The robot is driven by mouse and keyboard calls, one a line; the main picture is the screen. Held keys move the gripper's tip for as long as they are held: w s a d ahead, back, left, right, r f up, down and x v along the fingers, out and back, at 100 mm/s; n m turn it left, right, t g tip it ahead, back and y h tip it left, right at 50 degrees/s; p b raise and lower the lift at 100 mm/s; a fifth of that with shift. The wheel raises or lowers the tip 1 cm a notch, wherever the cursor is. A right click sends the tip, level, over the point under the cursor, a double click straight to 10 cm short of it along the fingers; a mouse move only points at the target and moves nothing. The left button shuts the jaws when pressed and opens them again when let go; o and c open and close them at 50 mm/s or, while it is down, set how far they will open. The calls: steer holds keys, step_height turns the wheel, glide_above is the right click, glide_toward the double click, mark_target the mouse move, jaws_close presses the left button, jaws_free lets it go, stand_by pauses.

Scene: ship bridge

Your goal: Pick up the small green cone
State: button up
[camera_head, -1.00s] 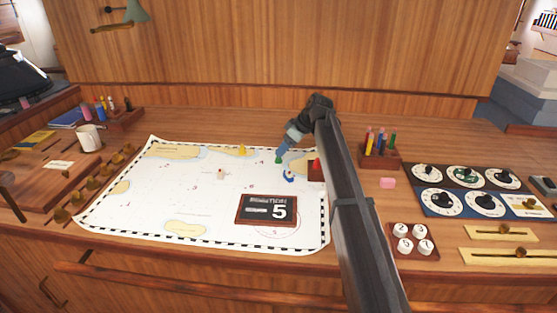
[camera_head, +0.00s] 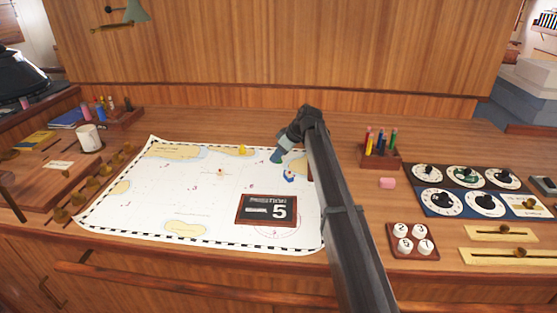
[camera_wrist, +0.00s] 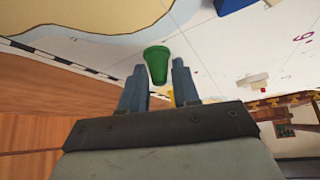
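The small green cone (camera_wrist: 157,64) shows in the wrist view between the two blue-grey fingers of my gripper (camera_wrist: 159,80). The fingers stand apart, with a gap visible on both sides of the cone. The cone stands out against the white chart (camera_wrist: 110,50). In the head view my gripper (camera_head: 276,158) points down over the chart's upper right part. The cone cannot be made out there and seems hidden by the gripper.
A small blue-and-white piece (camera_head: 289,176) stands on the chart just right of my gripper. A yellow piece (camera_head: 242,149) stands to the left. A sign with a 5 (camera_head: 266,209) lies nearer the front. A pen holder (camera_head: 380,153) stands to the right.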

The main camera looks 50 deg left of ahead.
jaws_close()
